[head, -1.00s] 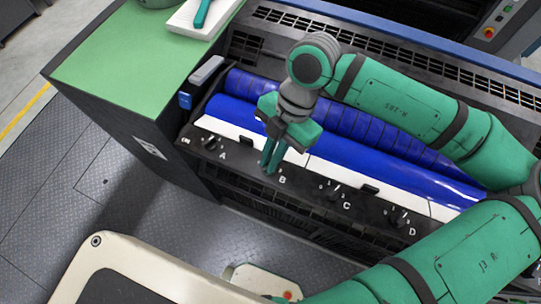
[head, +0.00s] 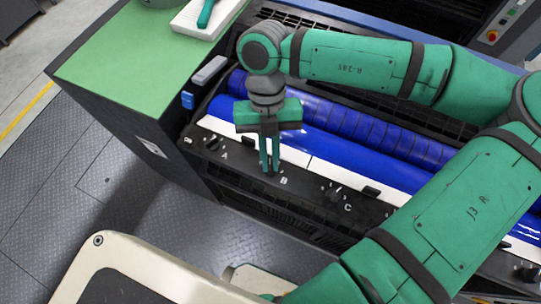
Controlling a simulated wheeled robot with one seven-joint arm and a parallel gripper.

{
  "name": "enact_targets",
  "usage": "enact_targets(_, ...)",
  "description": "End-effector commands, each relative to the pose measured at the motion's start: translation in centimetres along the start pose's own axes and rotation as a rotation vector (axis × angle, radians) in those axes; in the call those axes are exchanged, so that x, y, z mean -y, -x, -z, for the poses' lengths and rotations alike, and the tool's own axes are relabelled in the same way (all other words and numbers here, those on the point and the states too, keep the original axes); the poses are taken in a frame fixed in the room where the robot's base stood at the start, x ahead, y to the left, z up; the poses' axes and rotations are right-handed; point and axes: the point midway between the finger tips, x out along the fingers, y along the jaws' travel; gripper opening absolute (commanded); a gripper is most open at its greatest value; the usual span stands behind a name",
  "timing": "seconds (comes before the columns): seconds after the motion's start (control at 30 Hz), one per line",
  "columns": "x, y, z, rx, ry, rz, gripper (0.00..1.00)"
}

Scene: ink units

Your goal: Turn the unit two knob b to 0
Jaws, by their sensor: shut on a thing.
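Knob B is on the black panel of the ink unit, just left of the white letter B, and is mostly hidden by my fingertips. My gripper (head: 270,171) points down at it, with its two green fingers shut on knob B. The pointer and scale marks of knob B cannot be read. On the same panel (head: 307,187), knob A (head: 212,143) sits to the left and knob C (head: 333,194) to the right, each by its letter.
Blue rollers (head: 345,150) and a white strip run behind the panel. A green-topped cabinet (head: 110,65) stands at the left, with a white tray (head: 209,17) on it. A beige-edged box (head: 150,257) is at the bottom. My arm covers the right side.

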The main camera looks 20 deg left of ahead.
Motion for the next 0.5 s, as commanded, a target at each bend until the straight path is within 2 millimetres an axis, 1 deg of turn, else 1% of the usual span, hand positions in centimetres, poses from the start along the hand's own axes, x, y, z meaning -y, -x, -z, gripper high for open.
enact_targets(0.5,-0.37,0.03,0.09,0.001,0.447,0.189,0.0)
